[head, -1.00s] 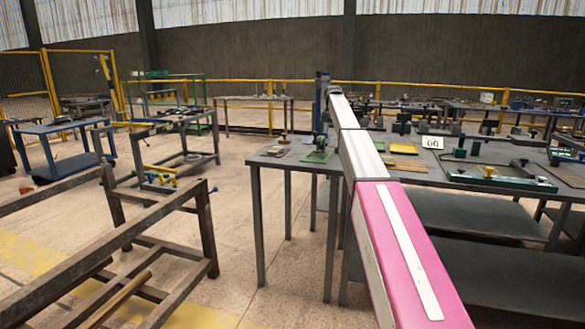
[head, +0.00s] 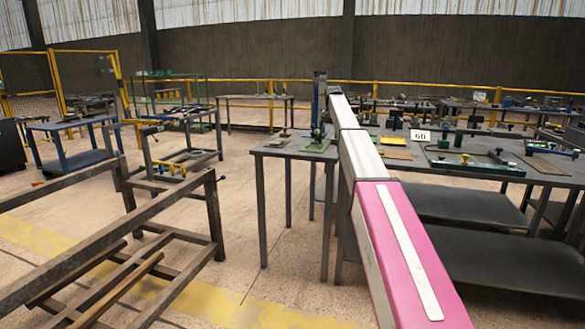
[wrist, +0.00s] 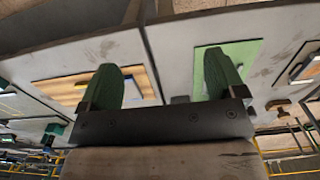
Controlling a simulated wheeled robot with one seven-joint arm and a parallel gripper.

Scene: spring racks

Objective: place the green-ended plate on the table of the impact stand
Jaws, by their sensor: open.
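My gripper (wrist: 164,80) shows in the wrist view with two green fingers wide apart and nothing between them. Its right finger overlaps a flat green plate (wrist: 240,52) on a grey table. Its left finger partly hides a tan striped plate (wrist: 62,88) on another grey table. I cannot tell which plate is the green-ended one. In the head view, my arm hides the gripper. A blue upright post (head: 320,95) stands near a green piece (head: 318,146) on the small table; I cannot tell whether this is the impact stand.
The small grey table (head: 285,153) adjoins a long grey bench (head: 425,178) with yellow plates (head: 395,153), a "60" sign (head: 420,135) and green-based fixtures (head: 463,160). A dark metal frame (head: 110,230) stands at left. Floor between them is clear.

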